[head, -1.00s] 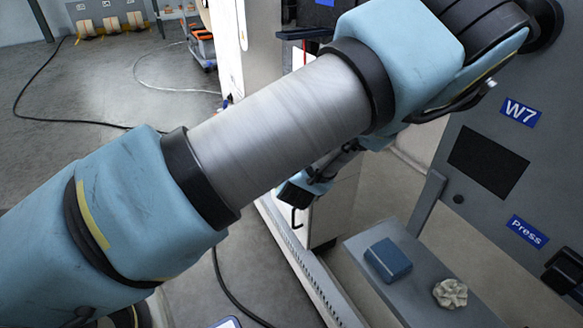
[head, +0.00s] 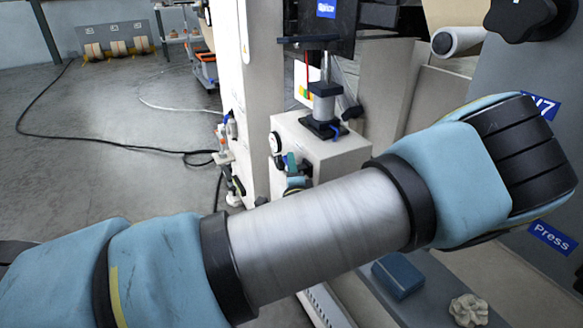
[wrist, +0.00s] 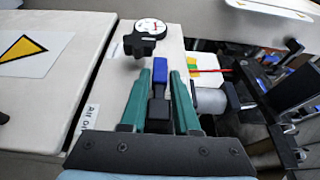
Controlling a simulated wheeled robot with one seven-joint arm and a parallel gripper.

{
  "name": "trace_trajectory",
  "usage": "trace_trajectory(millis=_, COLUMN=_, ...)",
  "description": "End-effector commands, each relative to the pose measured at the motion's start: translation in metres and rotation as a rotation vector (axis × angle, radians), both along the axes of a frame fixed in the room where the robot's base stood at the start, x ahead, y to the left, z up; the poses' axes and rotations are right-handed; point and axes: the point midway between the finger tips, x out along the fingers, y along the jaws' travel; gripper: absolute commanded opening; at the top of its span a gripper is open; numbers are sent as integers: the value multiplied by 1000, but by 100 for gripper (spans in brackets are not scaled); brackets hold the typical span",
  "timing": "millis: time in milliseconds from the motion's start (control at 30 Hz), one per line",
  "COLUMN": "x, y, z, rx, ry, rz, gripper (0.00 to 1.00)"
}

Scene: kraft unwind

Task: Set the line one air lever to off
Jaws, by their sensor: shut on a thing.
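In the wrist view, the teal fingers of my gripper (wrist: 160,98) stand on both sides of a lever with a blue end (wrist: 159,68) and a dark lower part. My gripper is shut on this lever, which points away from me toward a round gauge (wrist: 151,27) and a black knob (wrist: 139,44). A partly hidden label (wrist: 88,119) beginning "Air o" lies to the left of the fingers. In the head view, my gripper (head: 291,161) is at the front of a pale cabinet, below the gauge (head: 275,143); the lever is not clear there.
A cylinder on a black base (head: 325,105) stands on the pale cabinet (head: 345,150). In the wrist view, a yellow warning sign (wrist: 22,50) is on the left panel. A blue box (head: 398,275) and crumpled paper (head: 468,310) lie on a grey ledge. The floor at left holds cables.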

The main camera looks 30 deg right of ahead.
Motion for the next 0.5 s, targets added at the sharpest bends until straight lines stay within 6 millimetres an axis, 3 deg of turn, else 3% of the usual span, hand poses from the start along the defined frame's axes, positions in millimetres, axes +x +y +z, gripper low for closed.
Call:
trace_trajectory(millis=233, x=1, y=0, z=1, rx=0, ry=-2, rz=1, gripper=0)
trace_trajectory(millis=267, x=1, y=0, z=1, rx=0, ry=-1, rz=1, gripper=31)
trace_trajectory(millis=433, x=1, y=0, z=0, rx=0, ry=-1, rz=1, gripper=50)
trace_trajectory(millis=500, x=0, y=0, z=0, rx=1, ry=0, rz=1, gripper=52)
